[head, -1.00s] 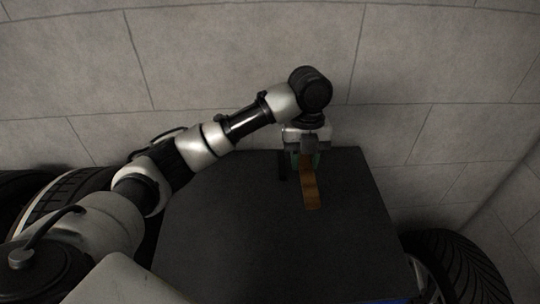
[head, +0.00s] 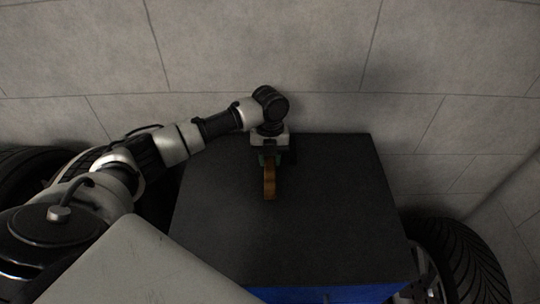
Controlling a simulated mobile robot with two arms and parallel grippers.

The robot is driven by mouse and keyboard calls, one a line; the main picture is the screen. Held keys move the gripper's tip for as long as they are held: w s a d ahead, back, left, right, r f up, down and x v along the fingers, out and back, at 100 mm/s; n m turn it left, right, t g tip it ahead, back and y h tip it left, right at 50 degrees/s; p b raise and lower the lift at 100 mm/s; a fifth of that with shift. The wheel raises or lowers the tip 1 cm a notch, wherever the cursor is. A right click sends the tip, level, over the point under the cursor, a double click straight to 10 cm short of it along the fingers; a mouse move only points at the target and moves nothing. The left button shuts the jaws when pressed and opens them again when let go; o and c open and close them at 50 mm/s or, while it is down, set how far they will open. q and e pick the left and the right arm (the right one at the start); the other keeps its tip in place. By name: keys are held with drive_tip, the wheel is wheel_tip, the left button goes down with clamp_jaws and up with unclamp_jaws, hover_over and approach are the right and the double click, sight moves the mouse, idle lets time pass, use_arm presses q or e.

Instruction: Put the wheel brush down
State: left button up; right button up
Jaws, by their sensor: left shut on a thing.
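The wheel brush (head: 269,184) shows as a brown wooden handle pointing toward me, at the back part of a dark table top. My left gripper (head: 269,158) points down and is shut on the brush's far part. The gripper hides that part of the brush. I cannot tell whether the brush touches the top or is slightly above it. My right gripper is not in view.
The dark table top (head: 300,235) is bare around the brush, with a blue front (head: 340,294). A tyre (head: 465,262) stands at the right, and other tyres (head: 30,170) at the left. A grey tiled wall (head: 260,45) is behind.

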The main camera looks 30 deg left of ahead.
use_arm(q)
drive_tip(key=shift+f, duration=0.15)
drive_tip(key=o, duration=0.9)
drive_tip(key=r, duration=0.4)
drive_tip(key=w+r+b, duration=0.1)
drive_tip(key=r, duration=0.3)
drive_tip(key=r+b, duration=0.1)
drive_tip(key=r, duration=0.3)
drive_tip(key=shift+w+a, duration=0.2)
drive_tip(key=shift+a, duration=0.2)
